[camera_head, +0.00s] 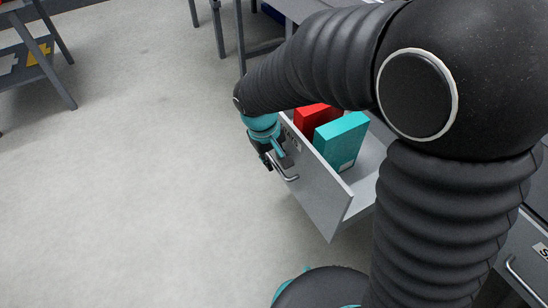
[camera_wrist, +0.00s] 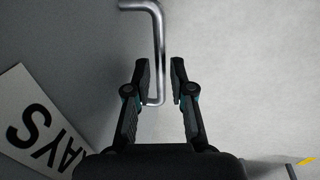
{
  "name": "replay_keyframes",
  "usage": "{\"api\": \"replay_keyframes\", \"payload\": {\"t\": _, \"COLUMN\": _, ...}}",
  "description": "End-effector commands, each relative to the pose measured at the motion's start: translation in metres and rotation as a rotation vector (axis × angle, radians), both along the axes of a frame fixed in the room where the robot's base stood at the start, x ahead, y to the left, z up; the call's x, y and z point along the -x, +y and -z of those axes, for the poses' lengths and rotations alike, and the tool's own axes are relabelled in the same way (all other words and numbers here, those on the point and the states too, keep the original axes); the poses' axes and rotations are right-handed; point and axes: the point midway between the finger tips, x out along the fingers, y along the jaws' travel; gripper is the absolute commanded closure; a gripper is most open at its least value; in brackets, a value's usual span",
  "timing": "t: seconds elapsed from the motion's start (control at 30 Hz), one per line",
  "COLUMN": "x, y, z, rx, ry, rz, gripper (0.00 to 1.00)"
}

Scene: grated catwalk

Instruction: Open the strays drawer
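The strays drawer (camera_head: 318,195) stands pulled out in the head view, with a red box (camera_head: 312,118) and a teal box (camera_head: 342,138) inside. Its grey front (camera_wrist: 90,75) fills the left of the wrist view, where a tilted white label (camera_wrist: 38,125) shows the letters "AYS". The metal handle (camera_head: 287,177) also shows in the wrist view (camera_wrist: 158,40). My gripper (camera_head: 268,160) is at the handle. In the wrist view its two fingers (camera_wrist: 161,65) are apart on either side of the bar, with small gaps visible. Part of the drawer is hidden behind my arm.
Another drawer front with a handle (camera_head: 515,278) and a partly cut-off label is at the lower right. A grey shelf table (camera_head: 40,60) stands at the upper left, and table legs show at the top. The pale floor (camera_head: 140,180) left of the drawer is clear.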

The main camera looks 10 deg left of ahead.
Motion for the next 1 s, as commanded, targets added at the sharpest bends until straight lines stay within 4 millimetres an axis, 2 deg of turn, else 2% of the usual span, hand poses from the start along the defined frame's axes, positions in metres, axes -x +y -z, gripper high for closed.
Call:
{"api": "replay_keyframes", "payload": {"t": 0.17, "x": 0.001, "y": 0.003, "z": -0.017, "rx": -0.003, "ry": -0.004, "rz": 0.0, "gripper": 0.77}}
{"api": "replay_keyframes", "payload": {"t": 0.6, "x": 0.011, "y": 0.014, "z": -0.097, "rx": -0.003, "ry": -0.004, "rz": -0.001, "gripper": 0.77}}
{"api": "replay_keyframes", "payload": {"t": 0.8, "x": 0.013, "y": 0.017, "z": -0.114, "rx": -0.002, "ry": -0.002, "rz": -0.001, "gripper": 0.77}}
{"api": "replay_keyframes", "payload": {"t": 1.0, "x": 0.014, "y": 0.017, "z": -0.118, "rx": -0.001, "ry": -0.001, "rz": 0.0, "gripper": 0.77}}
